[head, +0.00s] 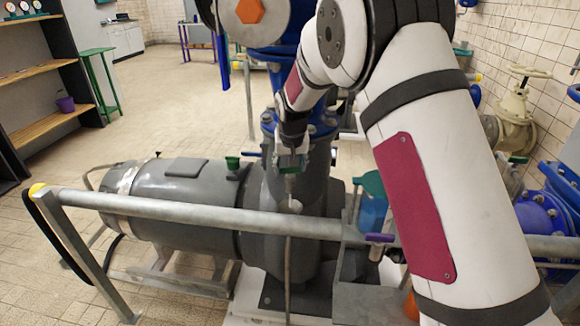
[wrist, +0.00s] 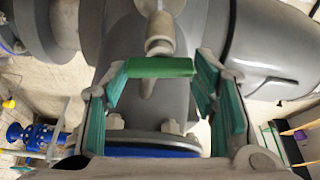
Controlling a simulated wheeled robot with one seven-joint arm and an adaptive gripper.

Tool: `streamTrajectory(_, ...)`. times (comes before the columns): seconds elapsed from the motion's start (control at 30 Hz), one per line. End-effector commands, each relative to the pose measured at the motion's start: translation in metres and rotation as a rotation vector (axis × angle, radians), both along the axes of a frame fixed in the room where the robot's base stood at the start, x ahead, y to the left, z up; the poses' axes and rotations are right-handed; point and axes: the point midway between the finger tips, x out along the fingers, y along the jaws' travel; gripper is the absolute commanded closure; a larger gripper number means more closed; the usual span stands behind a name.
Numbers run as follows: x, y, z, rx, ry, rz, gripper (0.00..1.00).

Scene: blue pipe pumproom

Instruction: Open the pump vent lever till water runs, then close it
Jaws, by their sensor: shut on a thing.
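The pump vent lever is a short green bar (wrist: 160,67) lying crosswise on a pale metal vent fitting (wrist: 159,28) in the wrist view. My gripper (wrist: 162,72) has its teal-padded fingers on either side of the bar and is shut on its ends. In the head view my gripper (head: 291,165) reaches down onto the small vent fitting (head: 292,184) at the front of the grey pump (head: 262,205). A thin grey tube (head: 289,250) runs down below it. I see no clear running water. The fingers hide much of the lever in the head view.
A grey rail (head: 190,212) crosses in front of the pump. A green cup-like part (head: 233,162) sits on the pump. Blue flanged pipes (head: 545,215) stand at the right.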

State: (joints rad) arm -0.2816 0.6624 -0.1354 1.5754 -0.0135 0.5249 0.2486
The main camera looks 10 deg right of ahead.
Motion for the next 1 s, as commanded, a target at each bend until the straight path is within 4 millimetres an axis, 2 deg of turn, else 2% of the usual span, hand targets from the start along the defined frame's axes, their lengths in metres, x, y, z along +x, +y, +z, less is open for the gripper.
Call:
streamTrajectory(0.5, 0.0002, -0.0032, -0.0007, 0.001, 0.001, 0.375, 0.75)
streamTrajectory(1.0, -0.0001, -0.0026, -0.0009, 0.0, 0.003, 0.495, 0.75)
